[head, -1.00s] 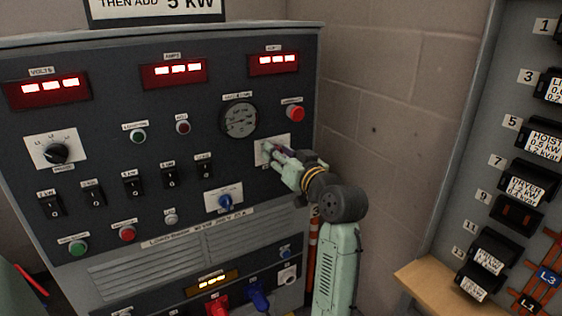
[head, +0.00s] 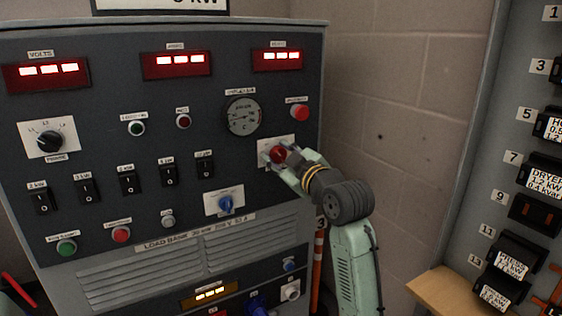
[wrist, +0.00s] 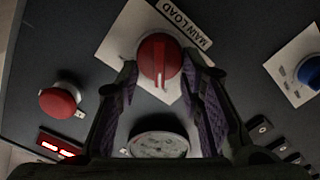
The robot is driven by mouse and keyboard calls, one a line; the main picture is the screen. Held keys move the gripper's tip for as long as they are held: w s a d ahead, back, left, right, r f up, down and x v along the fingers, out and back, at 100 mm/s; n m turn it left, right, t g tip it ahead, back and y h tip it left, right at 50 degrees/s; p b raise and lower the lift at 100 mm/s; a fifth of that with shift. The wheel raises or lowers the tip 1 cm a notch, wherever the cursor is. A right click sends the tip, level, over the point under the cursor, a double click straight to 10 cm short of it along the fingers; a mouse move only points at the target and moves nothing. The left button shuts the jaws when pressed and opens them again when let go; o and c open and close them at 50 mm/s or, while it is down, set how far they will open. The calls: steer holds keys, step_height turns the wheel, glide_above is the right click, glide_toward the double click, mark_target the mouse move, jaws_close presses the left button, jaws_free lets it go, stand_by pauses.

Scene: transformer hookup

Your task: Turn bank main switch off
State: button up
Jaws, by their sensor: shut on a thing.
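The main switch is a red rotary knob (wrist: 160,57) on a white plate labelled MAIN LOAD (wrist: 183,23). In the wrist view its pale pointer mark faces the round gauge. In the head view the red knob (head: 278,154) shows at the right of the load bank panel (head: 235,185), below the gauge. My gripper (wrist: 161,65) is shut on the knob, with one purple-padded finger on each side of it. In the head view my gripper (head: 280,158) reaches the panel from the right and covers part of the plate.
A round gauge (head: 243,116) and a red push button (head: 299,112) are above the knob. A blue knob (head: 225,204) is at its lower left. Several black rocker switches (head: 129,180) line the panel. A breaker board (head: 475,150) stands at the right.

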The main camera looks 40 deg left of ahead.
steer(key=shift+n, duration=0.5)
steer(key=shift+b, duration=0.3)
steer(key=o, duration=1.1)
steer(key=shift+s, duration=0.1)
steer(key=v, duration=1.2)
